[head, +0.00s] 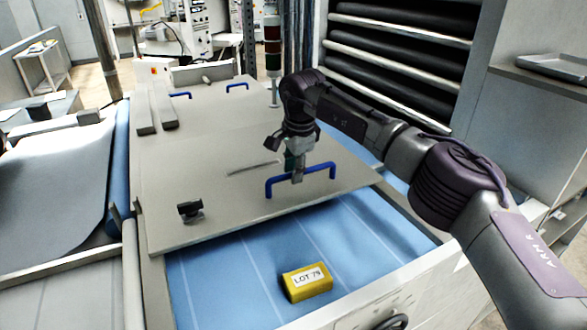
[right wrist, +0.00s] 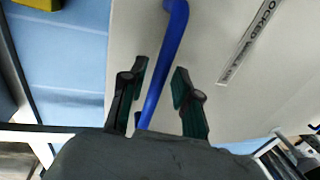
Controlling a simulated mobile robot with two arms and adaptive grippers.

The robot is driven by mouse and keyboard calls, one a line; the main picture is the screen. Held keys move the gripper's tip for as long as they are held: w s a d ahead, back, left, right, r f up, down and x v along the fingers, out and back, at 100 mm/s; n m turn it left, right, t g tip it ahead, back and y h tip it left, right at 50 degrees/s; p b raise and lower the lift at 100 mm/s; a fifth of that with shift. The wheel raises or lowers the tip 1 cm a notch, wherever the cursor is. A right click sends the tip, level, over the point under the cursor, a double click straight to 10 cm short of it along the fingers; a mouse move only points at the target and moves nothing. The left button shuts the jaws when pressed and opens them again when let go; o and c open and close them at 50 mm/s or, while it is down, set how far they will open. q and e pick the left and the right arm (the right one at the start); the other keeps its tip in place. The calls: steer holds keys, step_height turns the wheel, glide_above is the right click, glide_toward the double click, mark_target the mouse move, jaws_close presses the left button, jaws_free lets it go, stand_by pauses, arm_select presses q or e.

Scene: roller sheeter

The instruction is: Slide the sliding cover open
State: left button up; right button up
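The sliding cover (head: 200,150) is a flat grey panel lying over a blue bed. A blue bar handle (head: 320,170) stands near its front edge, and the handle also shows in the right wrist view (right wrist: 172,40). My right gripper (head: 296,174) is at the handle. In the right wrist view my right gripper (right wrist: 160,82) is open, its two green-padded fingers on either side of the blue bar with gaps visible. The bed shows uncovered in front of the cover. My left gripper is not in view.
A yellow block marked LOT 79 (head: 307,282) lies on the blue bed (head: 230,270) in front of the cover. A small black fitting (head: 190,210) sits on the cover's front left. Two grey bars (head: 160,105) and more blue handles (head: 237,86) are farther back.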

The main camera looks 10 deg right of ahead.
steer(key=shift+o, duration=0.2)
step_height(320, 180, up, 12)
steer(key=s, duration=0.2)
steer(key=shift+s+d, duration=0.15)
steer(key=shift+d, duration=0.25)
steer(key=shift+d+f, duration=0.1)
